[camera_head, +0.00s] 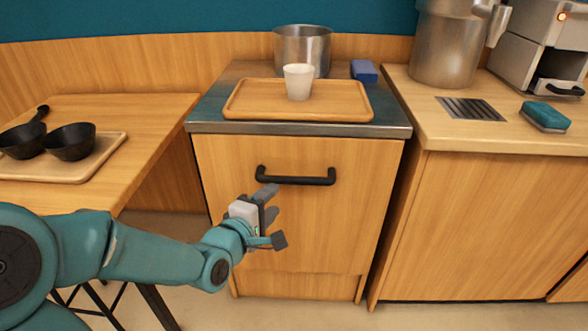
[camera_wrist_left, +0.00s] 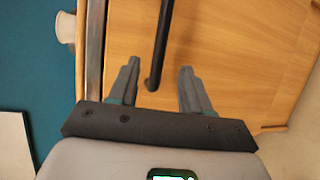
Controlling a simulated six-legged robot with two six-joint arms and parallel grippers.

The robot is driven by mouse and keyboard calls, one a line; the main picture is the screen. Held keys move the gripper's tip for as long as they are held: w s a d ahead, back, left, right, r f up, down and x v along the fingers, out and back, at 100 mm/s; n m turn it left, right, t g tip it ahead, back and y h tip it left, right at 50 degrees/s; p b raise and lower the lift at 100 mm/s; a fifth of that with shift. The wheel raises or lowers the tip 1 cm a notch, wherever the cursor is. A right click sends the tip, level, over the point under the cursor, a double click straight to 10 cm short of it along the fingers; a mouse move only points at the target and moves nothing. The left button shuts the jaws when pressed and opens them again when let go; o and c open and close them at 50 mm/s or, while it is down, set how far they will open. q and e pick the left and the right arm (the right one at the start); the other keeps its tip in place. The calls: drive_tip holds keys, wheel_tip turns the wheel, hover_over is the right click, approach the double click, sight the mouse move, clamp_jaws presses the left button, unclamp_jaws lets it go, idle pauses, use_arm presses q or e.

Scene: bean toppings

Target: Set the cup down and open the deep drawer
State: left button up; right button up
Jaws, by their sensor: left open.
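The white cup (camera_head: 298,82) stands upright on a wooden tray (camera_head: 240,108) on top of the cabinet; part of it shows at the upper left of the left wrist view (camera_wrist_left: 65,27). The deep drawer (camera_head: 330,225) below is shut. Its black bar handle (camera_head: 310,181) runs across the upper front. My left gripper (camera_head: 270,203) is open and empty, just below the handle's left end in the head view. In the left wrist view the handle (camera_wrist_left: 158,50) lies ahead, in line with the gap between the fingers (camera_wrist_left: 158,72). My right gripper is not in view.
A steel pot (camera_head: 302,46) and a blue block (camera_head: 363,70) stand behind the tray. The left table holds black bowls (camera_head: 70,142) on a tray. The right counter has a large steel container (camera_head: 445,45), a drain grate (camera_head: 470,109) and a sponge (camera_head: 545,116). Floor before the drawer is clear.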

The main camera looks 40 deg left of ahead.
sight(292, 182)
use_arm(q)
drive_tip(key=b+x, duration=0.1)
drive_tip(key=x, duration=1.1)
drive_tip(key=shift+w, duration=0.1)
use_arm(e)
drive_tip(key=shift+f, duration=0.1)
use_arm(q)
clamp_jaws()
